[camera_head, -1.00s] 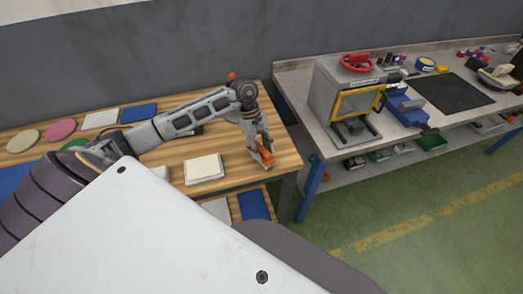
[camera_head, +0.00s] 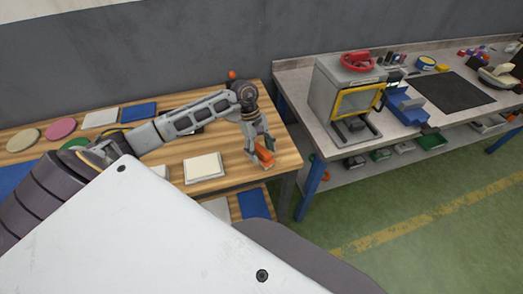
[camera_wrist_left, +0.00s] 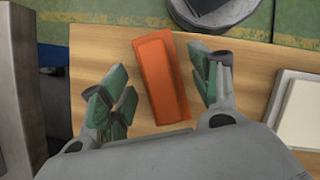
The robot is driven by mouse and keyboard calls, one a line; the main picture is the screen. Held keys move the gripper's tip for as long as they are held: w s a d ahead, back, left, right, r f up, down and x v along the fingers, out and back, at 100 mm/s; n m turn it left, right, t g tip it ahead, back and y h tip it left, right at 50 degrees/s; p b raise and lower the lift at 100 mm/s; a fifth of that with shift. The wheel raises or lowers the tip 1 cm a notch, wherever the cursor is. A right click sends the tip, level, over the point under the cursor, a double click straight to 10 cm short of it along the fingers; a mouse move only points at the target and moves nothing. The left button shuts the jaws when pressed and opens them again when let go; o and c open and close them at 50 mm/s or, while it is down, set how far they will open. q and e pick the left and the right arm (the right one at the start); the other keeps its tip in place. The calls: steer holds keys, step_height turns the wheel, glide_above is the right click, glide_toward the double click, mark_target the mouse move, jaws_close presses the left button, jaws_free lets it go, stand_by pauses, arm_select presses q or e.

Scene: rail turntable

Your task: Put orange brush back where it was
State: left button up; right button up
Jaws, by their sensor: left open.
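The orange brush (camera_head: 265,157) lies on the wooden table (camera_head: 222,150) near its right end. It shows as an orange block in the left wrist view (camera_wrist_left: 162,78). My left gripper (camera_head: 260,154) is open, with its fingers around the brush. In the left wrist view the green-padded fingers (camera_wrist_left: 160,95) stand on both sides of the brush, with gaps between pads and brush. My right gripper is not in view.
A cream block on a white plate (camera_head: 203,167) sits left of the brush. Coloured discs and plates, such as a pink disc (camera_head: 60,130), lie at the table's left. A grey workbench (camera_head: 300,85) with a boxy machine (camera_head: 340,100) stands to the right.

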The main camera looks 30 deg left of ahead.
mark_target(261, 149)
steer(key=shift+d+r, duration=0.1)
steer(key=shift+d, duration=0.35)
arm_select(q)
steer(key=shift+r, duration=0.15)
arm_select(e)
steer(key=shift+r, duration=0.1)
arm_select(q)
steer(key=b+v, duration=0.1)
steer(key=v, duration=0.4)
steer(key=shift+w+a+r, duration=0.1)
steer(key=shift+r, duration=0.05)
steer(key=v, duration=0.6)
steer(key=shift+r+b, duration=0.3)
steer(key=shift+b, duration=0.1)
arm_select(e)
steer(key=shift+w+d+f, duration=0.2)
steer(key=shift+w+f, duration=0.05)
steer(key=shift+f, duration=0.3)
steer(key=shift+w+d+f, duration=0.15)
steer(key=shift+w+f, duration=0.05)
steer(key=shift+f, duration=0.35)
arm_select(q)
steer(key=shift+a, duration=0.15)
